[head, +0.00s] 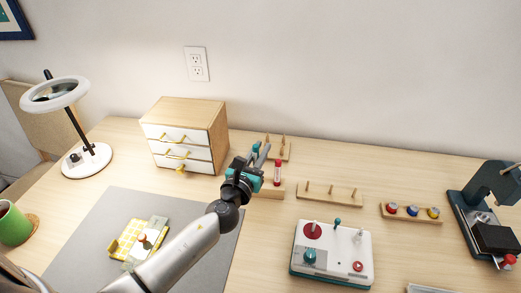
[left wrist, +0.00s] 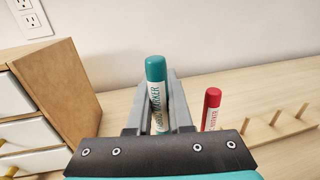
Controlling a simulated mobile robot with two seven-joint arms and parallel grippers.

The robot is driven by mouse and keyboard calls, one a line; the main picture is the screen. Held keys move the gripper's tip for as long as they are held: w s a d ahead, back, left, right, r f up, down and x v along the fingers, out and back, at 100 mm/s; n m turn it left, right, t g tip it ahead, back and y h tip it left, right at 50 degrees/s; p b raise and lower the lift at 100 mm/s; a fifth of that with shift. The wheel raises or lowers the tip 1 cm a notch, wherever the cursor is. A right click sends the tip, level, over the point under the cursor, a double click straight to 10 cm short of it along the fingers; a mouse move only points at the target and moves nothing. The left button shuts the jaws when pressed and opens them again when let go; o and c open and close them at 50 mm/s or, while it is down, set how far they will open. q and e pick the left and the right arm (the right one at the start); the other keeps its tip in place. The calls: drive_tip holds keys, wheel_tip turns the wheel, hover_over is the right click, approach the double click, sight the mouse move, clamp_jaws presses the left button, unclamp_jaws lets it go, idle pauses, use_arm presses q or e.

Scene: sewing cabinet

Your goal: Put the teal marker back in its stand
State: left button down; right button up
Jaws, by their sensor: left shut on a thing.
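My left gripper (head: 262,157) is shut on the teal marker (left wrist: 156,82), which stands upright between the fingers with its teal cap up in the left wrist view. In the head view the gripper and wrist hide most of the marker. A red marker (head: 277,172) stands upright in a low wooden stand (head: 270,193), just right of my gripper; the red marker also shows in the left wrist view (left wrist: 211,108). The left part of the stand is hidden behind my gripper. My right gripper is not in view.
A small drawer cabinet (head: 216,130) stands left of the gripper. Pegged wooden racks (head: 335,197) stand behind and to the right. A control box (head: 340,262) is at front right, a spool rack (head: 412,217) farther right. A grey mat (head: 100,207) lies at front left.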

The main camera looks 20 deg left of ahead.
use_arm(q)
drive_tip(key=shift+f+b, duration=0.55)
drive_tip(key=shift+f, duration=0.05)
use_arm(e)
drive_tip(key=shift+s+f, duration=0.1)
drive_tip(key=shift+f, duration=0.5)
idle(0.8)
use_arm(q)
drive_tip(key=shift+a+f+b, duration=0.1)
drive_tip(key=shift+f+b, duration=0.35)
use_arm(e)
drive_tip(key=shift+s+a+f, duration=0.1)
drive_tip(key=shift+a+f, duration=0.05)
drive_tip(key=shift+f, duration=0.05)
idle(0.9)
use_arm(q)
drive_tip(key=shift+s+f+b, duration=0.1)
drive_tip(key=shift+f+b, duration=0.35)
drive_tip(key=shift+f, duration=0.1)
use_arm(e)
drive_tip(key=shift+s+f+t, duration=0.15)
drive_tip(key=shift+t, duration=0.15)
use_arm(q)
drive_tip(key=c, duration=0.8)
unclamp_jaws()
drive_tip(key=shift+o, duration=0.2)
